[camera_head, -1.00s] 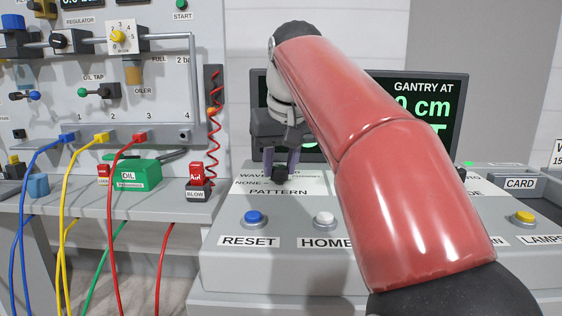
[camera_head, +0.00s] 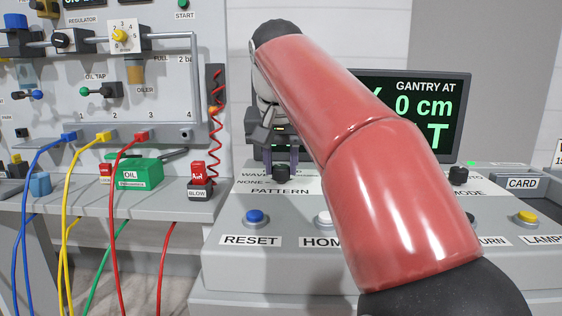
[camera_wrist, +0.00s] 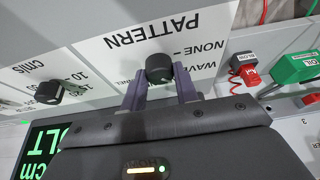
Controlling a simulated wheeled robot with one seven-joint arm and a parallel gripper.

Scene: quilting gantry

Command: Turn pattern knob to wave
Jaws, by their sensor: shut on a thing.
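The black pattern knob (camera_head: 281,174) sits on the white PATTERN label plate (camera_head: 308,186) of the grey console. It also shows in the wrist view (camera_wrist: 159,68), where the plate appears upside down with the words NONE and WAVE beside the knob. My gripper (camera_head: 281,165) is shut on the knob from above, with a purple finger on each side of it; in the wrist view the fingers (camera_wrist: 160,80) straddle it. The knob's pointer mark is too small to read for certain. Part of the plate's lettering is hidden behind my gripper.
Below the knob are the blue RESET button (camera_head: 255,216) and the HOME button (camera_head: 323,217), partly covered by my arm. A black MODE knob (camera_head: 458,175) stands to the right.

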